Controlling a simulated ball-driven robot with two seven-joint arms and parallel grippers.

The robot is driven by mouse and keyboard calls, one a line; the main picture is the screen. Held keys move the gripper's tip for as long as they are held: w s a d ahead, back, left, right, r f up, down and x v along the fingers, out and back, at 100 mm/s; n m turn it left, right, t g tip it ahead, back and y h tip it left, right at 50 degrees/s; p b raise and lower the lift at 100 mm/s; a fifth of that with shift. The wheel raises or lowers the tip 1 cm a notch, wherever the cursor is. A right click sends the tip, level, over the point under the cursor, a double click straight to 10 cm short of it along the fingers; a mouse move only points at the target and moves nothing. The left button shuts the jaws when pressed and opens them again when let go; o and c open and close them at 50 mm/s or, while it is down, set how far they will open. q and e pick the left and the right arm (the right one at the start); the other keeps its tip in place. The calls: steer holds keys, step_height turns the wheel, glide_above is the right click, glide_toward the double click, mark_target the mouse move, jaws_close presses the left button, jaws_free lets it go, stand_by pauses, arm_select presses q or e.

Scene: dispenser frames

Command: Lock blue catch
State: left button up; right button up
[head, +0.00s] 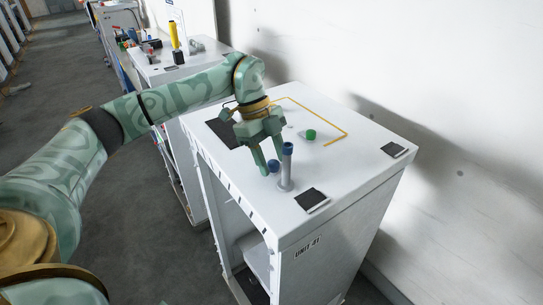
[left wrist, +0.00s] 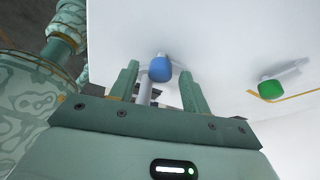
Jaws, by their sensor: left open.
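The blue catch's knob (head: 273,166) sits low on the white cabinet top (head: 340,165), beside an upright grey post (head: 286,172) with a blue-grey top. My left gripper (head: 271,164) points down over it, open and empty. In the left wrist view the blue knob (left wrist: 160,70) appears between the two spread fingertips (left wrist: 159,68), nearer the left one. A grey shaft (left wrist: 145,90) shows just below it, partly hidden by the gripper body. Whether a finger touches the knob cannot be told. My right gripper is not in view.
A green knob (head: 310,134) on a grey lever stands farther back, near a yellow line (head: 335,138). Dark pads (head: 312,199) lie on the cabinet top. A wall (head: 450,80) rises on the right. Another cabinet with tools stands behind.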

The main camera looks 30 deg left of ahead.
arm_select(q)
steer(key=c, duration=1)
steer(key=shift+r+m+p, duration=0.25)
steer(key=shift+m+p, duration=0.25)
steer(key=shift+p, duration=0.3)
steer(key=m+g+p, duration=0.1)
steer(key=m+p, duration=0.1)
steer(key=p, duration=0.1)
steer(key=m+g+y+p, duration=0.1)
steer(key=m+p, duration=0.2)
steer(key=shift+w+d+r+m+p, duration=0.1)
steer(key=shift+w+m+p, duration=0.1)
steer(key=shift+m+p, duration=0.15)
steer(key=m+g+p, duration=0.1)
steer(key=m+p, duration=0.1)
steer(key=shift+m+y, duration=0.35)
steer(key=shift+y, duration=0.05)
steer(key=m+y+p, duration=0.1)
steer(key=m, duration=0.1)
steer(key=shift+w+d+m, duration=0.1)
steer(key=shift+m, duration=0.2)
steer(key=m+y+p, duration=0.1)
steer(key=m, duration=0.2)
steer(key=shift+d+g+p, duration=0.1)
steer(key=shift+g+p, duration=0.3)
steer(key=shift+f+m+y+p, duration=0.2)
steer(key=shift+m+y+p, duration=0.35)
steer(key=shift+m, duration=0.95)
